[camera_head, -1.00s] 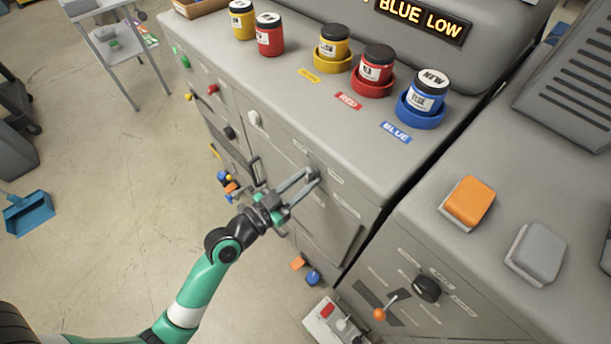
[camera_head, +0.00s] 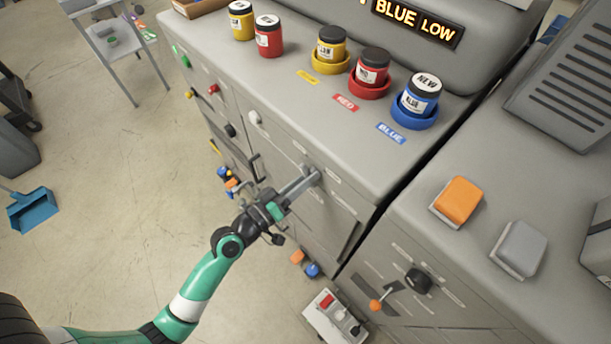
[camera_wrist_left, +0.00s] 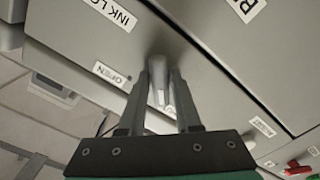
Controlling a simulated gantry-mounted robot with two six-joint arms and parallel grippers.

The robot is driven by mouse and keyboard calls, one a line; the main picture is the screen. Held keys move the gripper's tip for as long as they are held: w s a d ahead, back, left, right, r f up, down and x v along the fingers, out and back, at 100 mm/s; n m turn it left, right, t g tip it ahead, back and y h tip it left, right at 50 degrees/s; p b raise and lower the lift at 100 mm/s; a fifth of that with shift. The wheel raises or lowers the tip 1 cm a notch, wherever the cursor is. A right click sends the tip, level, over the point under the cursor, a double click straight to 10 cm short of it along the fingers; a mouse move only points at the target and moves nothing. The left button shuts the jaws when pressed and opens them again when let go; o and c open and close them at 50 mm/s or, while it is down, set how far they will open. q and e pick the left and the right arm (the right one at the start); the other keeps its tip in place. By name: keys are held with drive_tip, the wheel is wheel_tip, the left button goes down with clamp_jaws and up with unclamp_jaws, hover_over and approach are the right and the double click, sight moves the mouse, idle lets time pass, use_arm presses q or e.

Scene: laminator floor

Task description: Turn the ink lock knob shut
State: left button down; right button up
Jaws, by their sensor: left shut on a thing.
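The ink lock knob (camera_wrist_left: 157,75) is a small grey knob on the machine's front panel. In the left wrist view it sits between my left gripper's two fingers (camera_wrist_left: 160,88). A label starting "INK LO" (camera_wrist_left: 112,14) is above left of it, an "OPEN" label (camera_wrist_left: 112,75) is to its left, and a small label (camera_wrist_left: 262,127) I cannot read is at lower right. In the head view my left gripper (camera_head: 308,181) reaches the panel below the counter edge, shut on the knob, which the fingers mostly hide. My right gripper is not in view.
The grey counter (camera_head: 290,100) holds yellow, red and blue ink jars, with the blue jar (camera_head: 418,96) nearest. A pale knob (camera_head: 254,118) and a handle (camera_head: 256,168) are left on the front. An orange-tipped lever (camera_head: 377,304) is at lower right. Open floor lies left.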

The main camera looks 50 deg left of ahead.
use_arm(q)
drive_tip(key=shift+n, duration=0.4)
drive_tip(key=c, duration=0.6)
unclamp_jaws()
drive_tip(key=shift+s, duration=0.15)
drive_tip(key=s+b, duration=0.3)
drive_tip(key=s, duration=0.8)
drive_tip(key=shift+s+d, duration=0.2)
